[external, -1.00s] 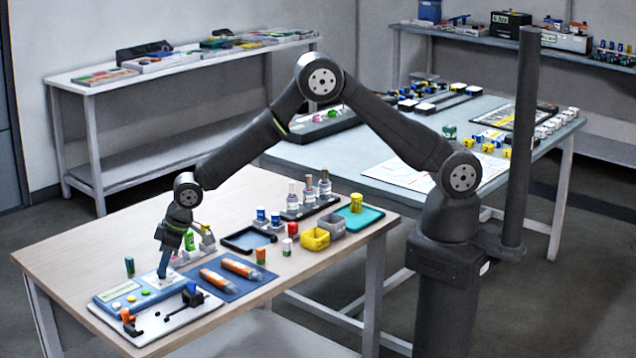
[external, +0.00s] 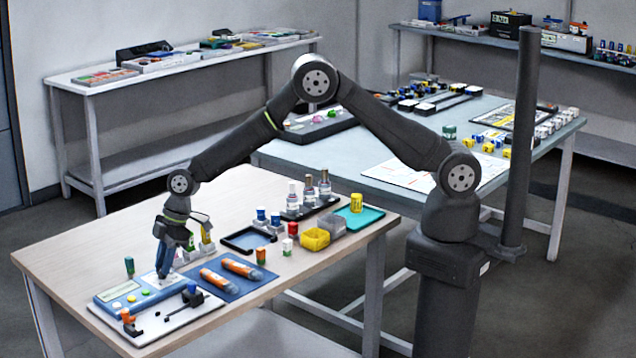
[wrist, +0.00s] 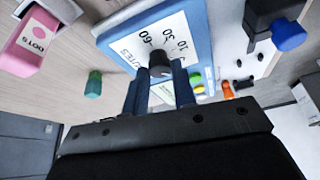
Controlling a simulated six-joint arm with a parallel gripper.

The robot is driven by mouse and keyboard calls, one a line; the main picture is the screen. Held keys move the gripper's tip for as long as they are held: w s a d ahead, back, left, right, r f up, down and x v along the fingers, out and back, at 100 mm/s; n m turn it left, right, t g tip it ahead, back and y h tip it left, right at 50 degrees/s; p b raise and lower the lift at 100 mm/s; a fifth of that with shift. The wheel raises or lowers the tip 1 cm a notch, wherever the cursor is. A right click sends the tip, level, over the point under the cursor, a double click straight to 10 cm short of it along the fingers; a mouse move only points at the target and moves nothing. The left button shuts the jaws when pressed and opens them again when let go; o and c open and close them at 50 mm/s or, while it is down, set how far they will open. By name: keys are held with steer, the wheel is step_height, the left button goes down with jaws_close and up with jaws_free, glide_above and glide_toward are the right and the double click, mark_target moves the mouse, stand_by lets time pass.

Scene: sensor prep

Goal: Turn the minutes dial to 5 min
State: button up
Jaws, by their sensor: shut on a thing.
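The minutes dial is a dark knob (wrist: 157,62) on a white printed face (wrist: 178,38) of the blue panel (wrist: 116,43). In the wrist view my gripper (wrist: 160,76) has its two blue fingers on either side of the knob, shut on it. Numbers show around the knob, but its pointer cannot be made out, so its setting cannot be told. In the external view the blue panel (external: 103,298) lies at the table's front left. My gripper (external: 163,272) reaches down to its white face there, and the fingers hide the knob.
A white board (external: 160,329) with small black and orange parts lies in front of the panel. Bare table lies farther back left.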

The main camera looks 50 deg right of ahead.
steer(key=shift+w+n+g, duration=0.1)
steer(key=shift+n+g, duration=0.2)
steer(key=shift+n, duration=0.5)
steer(key=o, duration=1)
steer(key=shift+r, duration=0.1)
steer(key=v, duration=1.7)
steer(key=shift+w+d+r, duration=0.1)
steer(key=shift+w+r, duration=0.05)
